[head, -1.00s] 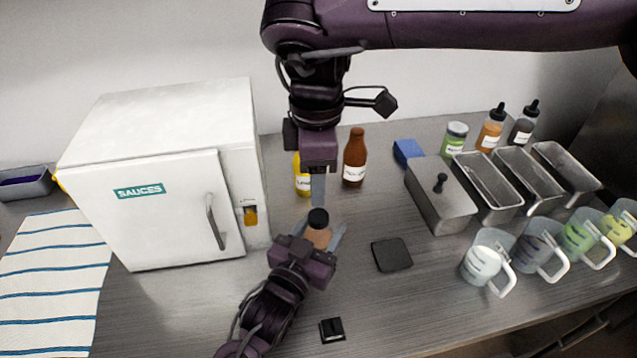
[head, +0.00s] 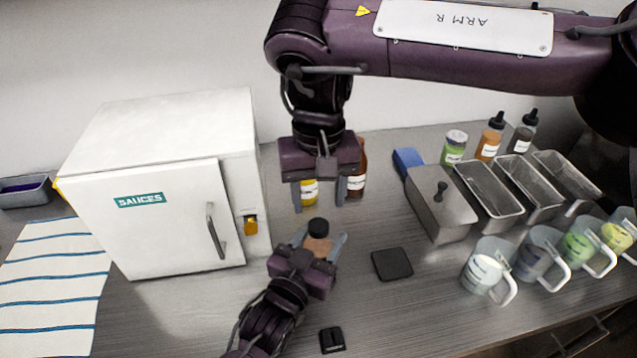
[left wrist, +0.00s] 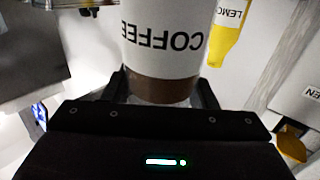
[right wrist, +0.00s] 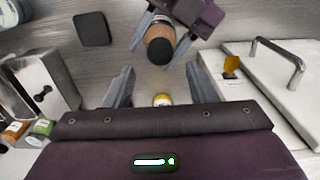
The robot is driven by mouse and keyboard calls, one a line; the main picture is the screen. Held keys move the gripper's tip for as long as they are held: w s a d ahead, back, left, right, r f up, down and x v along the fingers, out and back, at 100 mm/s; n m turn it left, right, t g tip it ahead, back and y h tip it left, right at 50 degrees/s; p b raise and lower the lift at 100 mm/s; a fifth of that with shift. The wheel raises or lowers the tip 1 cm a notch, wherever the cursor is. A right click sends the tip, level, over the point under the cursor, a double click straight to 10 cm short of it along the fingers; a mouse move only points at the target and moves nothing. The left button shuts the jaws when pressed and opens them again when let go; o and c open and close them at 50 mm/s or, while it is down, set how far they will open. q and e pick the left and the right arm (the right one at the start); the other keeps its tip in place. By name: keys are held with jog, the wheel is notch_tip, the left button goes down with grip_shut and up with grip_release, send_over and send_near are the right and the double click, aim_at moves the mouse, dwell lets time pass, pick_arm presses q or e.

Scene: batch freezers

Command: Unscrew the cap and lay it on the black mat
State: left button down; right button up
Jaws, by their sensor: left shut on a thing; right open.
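My left gripper (head: 313,250) is shut around the jar's body. My right gripper (head: 328,195) is open and empty, pointing down above and behind the jar. In the right wrist view the cap (right wrist: 160,51) shows beyond and between the right gripper's fingers, apart from them. The black mat (head: 392,264) lies bare on the counter to the right of the jar.
The white SAUCES freezer (head: 170,215) stands left. Behind my right gripper are a yellow bottle (head: 310,192) and a brown bottle (head: 358,184). Steel bins (head: 440,208) and measuring jugs (head: 485,268) fill the right. A small black item (head: 332,340) lies in front.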

aim_at(319, 225)
notch_tip(319, 225, down, 6)
jog(key=shift+r, duration=0.15)
jog(key=shift+c, duration=0.2)
